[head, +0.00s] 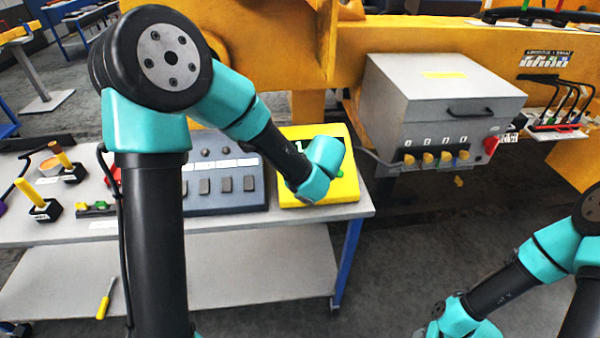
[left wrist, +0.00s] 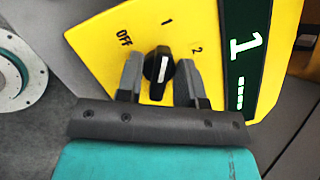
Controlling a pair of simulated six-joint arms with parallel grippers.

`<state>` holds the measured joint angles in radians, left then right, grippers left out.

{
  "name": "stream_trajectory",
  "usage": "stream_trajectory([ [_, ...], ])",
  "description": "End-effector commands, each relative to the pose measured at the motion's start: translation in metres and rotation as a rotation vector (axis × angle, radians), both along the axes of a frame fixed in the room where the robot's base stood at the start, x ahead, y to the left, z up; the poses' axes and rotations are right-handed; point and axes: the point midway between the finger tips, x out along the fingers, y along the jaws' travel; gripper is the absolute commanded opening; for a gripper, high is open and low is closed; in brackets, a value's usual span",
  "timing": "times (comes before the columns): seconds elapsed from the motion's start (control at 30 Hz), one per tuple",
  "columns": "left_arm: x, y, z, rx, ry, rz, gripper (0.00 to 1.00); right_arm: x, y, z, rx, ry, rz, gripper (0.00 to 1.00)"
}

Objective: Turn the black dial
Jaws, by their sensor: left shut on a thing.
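The black dial (left wrist: 158,68) sits on a yellow panel (left wrist: 100,40) marked OFF, 1 and 2. Its white pointer line runs roughly toward the 1. A dark display (left wrist: 245,55) beside it shows a lit green 1. My left gripper (left wrist: 160,72) is shut on the dial, one finger on each side. In the head view the yellow panel (head: 345,188) stands at the right end of the table, and my left wrist hides the dial and fingers. My right arm is at the lower right of the head view; its fingers are not visible.
A grey panel with switches (head: 222,190) stands left of the yellow panel on the grey table (head: 240,232). A grey box (head: 435,90) with yellow knobs and a red switch is behind right. A yellow-handled tool (head: 104,304) lies on the lower shelf.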

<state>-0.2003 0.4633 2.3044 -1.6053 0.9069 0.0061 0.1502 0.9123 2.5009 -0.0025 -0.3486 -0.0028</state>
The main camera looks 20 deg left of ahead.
Motion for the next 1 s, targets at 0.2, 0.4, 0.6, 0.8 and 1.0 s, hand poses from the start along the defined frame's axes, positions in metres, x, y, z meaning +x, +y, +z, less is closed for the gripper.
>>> stream_trajectory([
  [0.2,0.0,0.0,0.001,0.001,-0.001,-0.002,0.11,0.0,0.0,0.0,0.0,0.0,0.0,0.43],
  [0.4,0.0,0.0,0.001,0.0,-0.001,0.0,0.4,0.0,0.0,0.0,0.0,0.0,0.0,0.43],
  [0.6,0.0,0.0,0.0,0.0,-0.001,0.0,0.4,0.0,0.0,0.0,0.0,0.0,0.0,0.43],
  [0.8,-0.003,-0.004,0.006,0.0,-0.002,-0.001,0.4,0.0,0.0,0.0,0.0,0.0,0.0,0.43],
  [1.0,-0.013,-0.017,0.027,0.0,-0.004,-0.004,0.4,0.0,0.0,0.0,0.0,0.0,0.0,0.43],
])
